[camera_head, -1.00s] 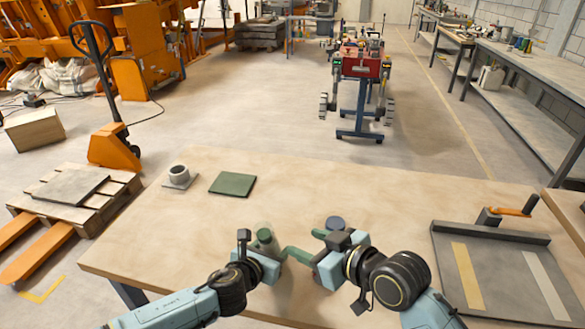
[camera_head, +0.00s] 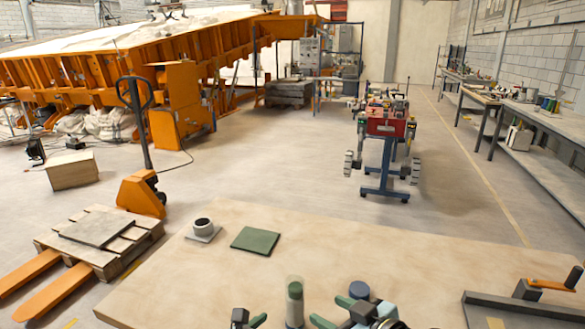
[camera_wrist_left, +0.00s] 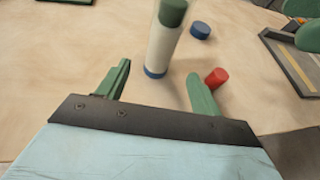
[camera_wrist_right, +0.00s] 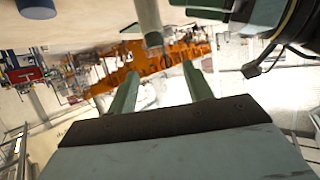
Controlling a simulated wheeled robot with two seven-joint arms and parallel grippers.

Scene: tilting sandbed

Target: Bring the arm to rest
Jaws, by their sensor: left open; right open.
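My left gripper (camera_head: 255,321) is open and empty at the bottom edge of the head view, left of the tube. In the left wrist view its two green fingers (camera_wrist_left: 159,70) are spread. The upright pale tube (camera_wrist_left: 163,45), with a green top and blue base, stands just beyond them. The tube (camera_head: 295,303) also shows in the head view. My right gripper (camera_head: 329,312) is open, right of the tube, near a blue round piece (camera_head: 359,290). In the right wrist view its fingers (camera_wrist_right: 160,69) are apart with nothing between them. Most of both arms is out of view.
On the wooden table (camera_head: 330,255) lie a green square plate (camera_head: 255,240) and a grey ring on a plate (camera_head: 203,229). A red cylinder (camera_wrist_left: 216,77) stands near my left gripper. A grey tray (camera_head: 530,312) is at right. The middle of the table is clear.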

